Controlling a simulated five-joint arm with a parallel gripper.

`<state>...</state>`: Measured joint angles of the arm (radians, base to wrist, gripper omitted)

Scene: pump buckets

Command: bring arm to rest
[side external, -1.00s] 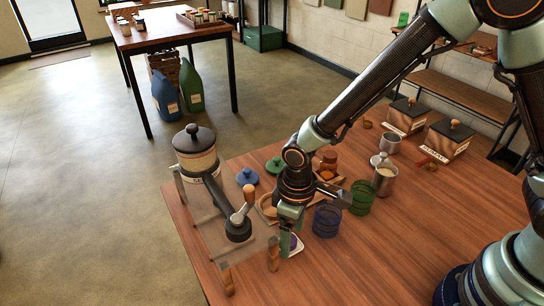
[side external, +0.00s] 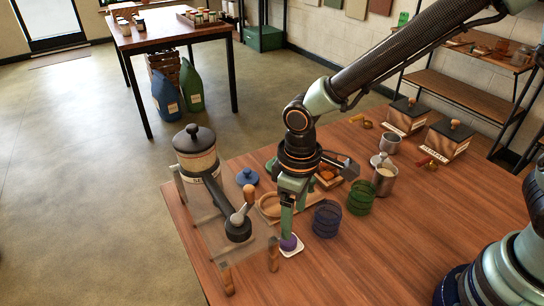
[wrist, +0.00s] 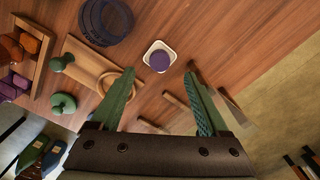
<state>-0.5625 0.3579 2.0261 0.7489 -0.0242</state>
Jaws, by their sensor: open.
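My gripper (side external: 290,222) points down over the table's front part, apart from the tabletop. In the wrist view my gripper (wrist: 160,72) has its two green fingers spread, with nothing between them. A purple round piece (side external: 288,243) rests on a small white square dish (side external: 294,252) on the table, close to the fingertips in the side view. In the wrist view the purple piece (wrist: 159,61) and white dish (wrist: 172,47) lie just beyond the fingers.
A pump stand with a lidded canister (side external: 197,155) and wooden-handled lever stands left of my gripper. A dark blue ribbed cup (side external: 326,218) and a green one (side external: 360,197) stand right. A steel pot (side external: 384,180) and lidded boxes (side external: 448,140) are farther back. The right tabletop (side external: 410,225) is clear.

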